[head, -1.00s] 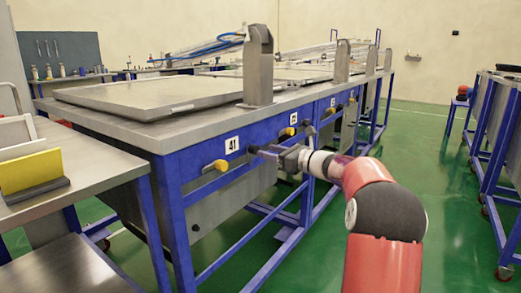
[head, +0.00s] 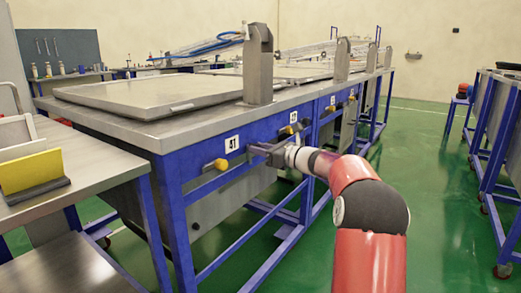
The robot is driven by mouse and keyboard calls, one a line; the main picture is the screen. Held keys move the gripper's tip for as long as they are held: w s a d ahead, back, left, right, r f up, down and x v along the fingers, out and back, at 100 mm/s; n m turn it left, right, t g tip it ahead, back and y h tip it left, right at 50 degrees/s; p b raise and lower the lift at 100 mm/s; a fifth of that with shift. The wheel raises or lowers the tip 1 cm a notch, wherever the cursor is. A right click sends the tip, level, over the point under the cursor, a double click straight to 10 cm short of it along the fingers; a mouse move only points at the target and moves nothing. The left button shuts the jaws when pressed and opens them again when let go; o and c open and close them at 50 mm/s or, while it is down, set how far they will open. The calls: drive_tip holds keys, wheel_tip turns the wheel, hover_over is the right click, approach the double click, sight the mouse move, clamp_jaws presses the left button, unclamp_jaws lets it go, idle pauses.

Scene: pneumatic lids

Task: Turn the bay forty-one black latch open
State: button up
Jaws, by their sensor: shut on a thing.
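The blue bench frame carries a white label (head: 232,143) reading 41, with a yellow knob (head: 221,164) below and left of it. The bay forty-one black latch (head: 253,149) is on the front rail, right of the label. My gripper (head: 262,153) is at the latch and is shut on it. The fingers and the latch are small and overlap, so most of the latch is hidden and its turn angle cannot be told.
A steel lid (head: 160,92) lies on the bench top, beside a steel upright (head: 258,65). A second bay with a yellow knob (head: 293,117) is farther right. A steel side table (head: 85,165) stands at left. The green floor (head: 440,190) at right is clear.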

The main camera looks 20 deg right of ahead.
drive_tip(key=shift+f+b, duration=0.1)
drive_tip(key=shift+b, duration=0.25)
drive_tip(key=shift+s+a+f+n+b, duration=0.1)
drive_tip(key=shift+f+n+b, duration=0.05)
drive_tip(key=shift+n+b, duration=4)
drive_tip(key=shift+s+a+f+n+b, duration=0.1)
drive_tip(key=shift+n+b, duration=3.4)
drive_tip(key=shift+n, duration=1.25)
drive_tip(key=o, duration=1)
drive_tip(key=shift+c, duration=0.2)
